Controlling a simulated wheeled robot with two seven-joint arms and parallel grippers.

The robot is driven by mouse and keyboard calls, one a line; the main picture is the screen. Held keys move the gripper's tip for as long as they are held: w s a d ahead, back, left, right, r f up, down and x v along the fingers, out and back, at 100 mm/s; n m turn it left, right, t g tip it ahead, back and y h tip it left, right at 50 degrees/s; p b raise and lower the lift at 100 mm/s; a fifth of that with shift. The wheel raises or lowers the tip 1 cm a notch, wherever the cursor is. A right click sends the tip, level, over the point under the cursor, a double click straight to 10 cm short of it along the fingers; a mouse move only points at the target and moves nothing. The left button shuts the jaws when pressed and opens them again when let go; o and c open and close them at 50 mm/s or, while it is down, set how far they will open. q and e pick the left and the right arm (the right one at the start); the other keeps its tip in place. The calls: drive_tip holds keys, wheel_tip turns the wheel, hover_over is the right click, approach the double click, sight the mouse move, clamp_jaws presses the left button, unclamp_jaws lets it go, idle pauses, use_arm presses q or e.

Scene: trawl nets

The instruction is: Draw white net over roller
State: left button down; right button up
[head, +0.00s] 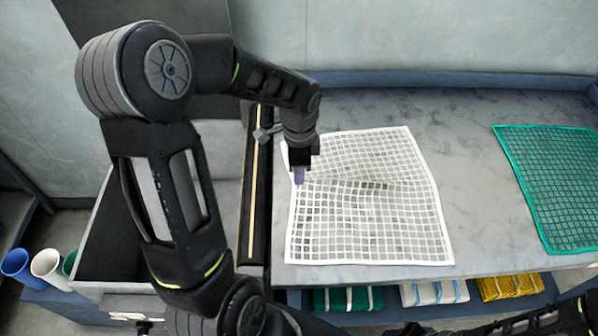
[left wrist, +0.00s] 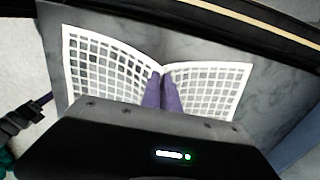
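The white net (head: 370,225) lies on the grey table, with its left edge near the roller. A ridge runs across it from the gripper. My left gripper (head: 299,180) is at the net's left edge, its purple fingertips together. In the left wrist view the fingers (left wrist: 163,92) pinch the edge of the white net (left wrist: 95,65), which dips into a notch there. The roller (head: 251,215) is a dark bar with a pale strip along the table's left side, just left of the gripper. It also crosses the top of the left wrist view (left wrist: 215,13). My right gripper is out of view.
A green net (head: 555,185) lies at the table's right. Folded green (head: 345,299), white (head: 435,292) and yellow nets (head: 510,286) sit below the front edge. A pale-walled bin (head: 105,235) is left of the roller. Blue (head: 20,266) and white cups (head: 50,267) stand at far left.

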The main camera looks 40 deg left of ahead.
use_arm(q)
drive_tip(key=s+a+p, duration=0.1)
drive_tip(key=s+a, duration=0.3)
drive_tip(key=a, duration=0.2)
drive_tip(key=shift+s+a, duration=0.15)
drive_tip(key=shift+s, duration=0.05)
drive_tip(key=shift+a, duration=0.1)
drive_tip(key=s+a, duration=0.1)
drive_tip(key=a, duration=0.1)
drive_tip(key=s+a+p, duration=0.1)
drive_tip(key=a, duration=0.1)
drive_tip(key=s+a, duration=0.2)
drive_tip(key=shift+s+r+p, duration=0.1)
drive_tip(key=shift+p, duration=0.2)
drive_tip(key=shift+s+a, duration=0.1)
drive_tip(key=shift+s, duration=0.05)
drive_tip(key=s+a, duration=0.4)
drive_tip(key=a, duration=0.2)
drive_tip(key=shift+s+a, duration=0.2)
idle(0.4)
